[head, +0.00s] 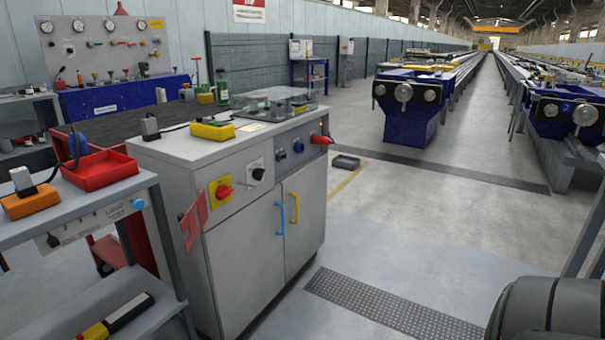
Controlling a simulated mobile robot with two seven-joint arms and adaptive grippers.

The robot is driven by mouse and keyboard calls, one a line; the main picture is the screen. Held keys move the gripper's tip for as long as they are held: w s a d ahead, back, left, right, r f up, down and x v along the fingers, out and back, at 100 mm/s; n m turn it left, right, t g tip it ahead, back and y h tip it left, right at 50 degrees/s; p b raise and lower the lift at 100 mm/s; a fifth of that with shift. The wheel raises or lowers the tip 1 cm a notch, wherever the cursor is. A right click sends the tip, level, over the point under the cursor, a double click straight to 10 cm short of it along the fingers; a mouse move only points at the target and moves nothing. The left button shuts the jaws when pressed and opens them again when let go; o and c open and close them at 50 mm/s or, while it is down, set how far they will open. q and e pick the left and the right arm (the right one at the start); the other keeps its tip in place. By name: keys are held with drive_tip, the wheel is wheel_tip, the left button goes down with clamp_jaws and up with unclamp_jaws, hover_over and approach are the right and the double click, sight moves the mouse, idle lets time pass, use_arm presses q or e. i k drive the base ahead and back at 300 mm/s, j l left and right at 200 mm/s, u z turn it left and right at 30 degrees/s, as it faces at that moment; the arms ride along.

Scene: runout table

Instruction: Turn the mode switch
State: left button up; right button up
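A grey control cabinet (247,258) stands left of centre with switches along its upper front. A black rotary knob on a white plate (257,174) looks like the mode switch; its lettering is too small to read. To its left is a red rotary knob on a yellow plate (223,190). Neither of my grippers is in view, and nothing touches the switches. A dark rounded part at the lower right seems to be mine.
Blue and yellow handles (281,219) stick out from the cabinet doors. A red plug (321,140) juts from its right end, and a red tag (193,220) hangs at its left corner. A grey cart (93,222) stands close on the left.

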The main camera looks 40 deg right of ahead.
sight(258, 174)
drive_tip(key=z, duration=1.1)
